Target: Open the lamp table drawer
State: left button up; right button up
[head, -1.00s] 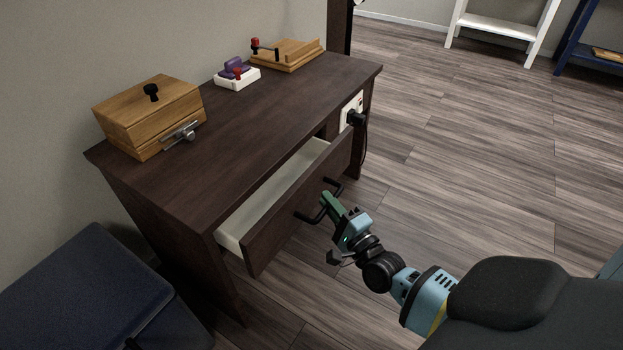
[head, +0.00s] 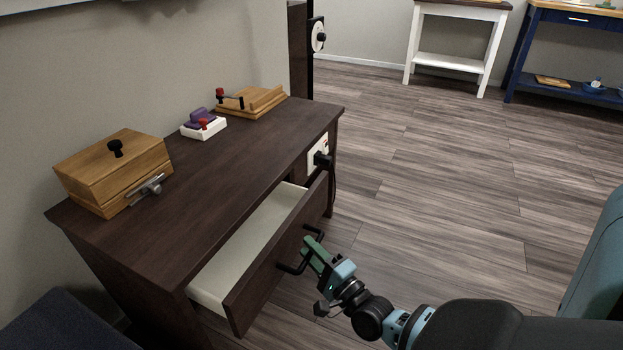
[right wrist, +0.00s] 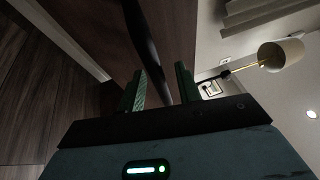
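The dark brown lamp table (head: 215,190) stands at the left in the head view. Its drawer (head: 250,240) is pulled well out, with the pale interior visible and empty where I can see it. The drawer has a black bar handle (head: 289,268) on its front. My right gripper (head: 314,252) is at this handle. In the right wrist view, the black handle bar (right wrist: 148,50) passes between the two green fingers (right wrist: 160,88), with a gap to the right finger, so the gripper looks open around it. My left gripper is not in view.
A wooden box (head: 118,170), a white block with purple and red parts (head: 203,125) and a wooden holder (head: 250,102) stand on the tabletop. A plug sits in a socket (head: 318,153) on the table's side. A dark blue object (head: 65,325) is at lower left.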

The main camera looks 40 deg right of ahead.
jog(key=s+f+p, duration=0.1)
jog(key=s, duration=0.6)
jog(key=shift+s+a+f, duration=0.2)
jog(key=shift+s+a, duration=0.05)
jog(key=shift+s, duration=0.1)
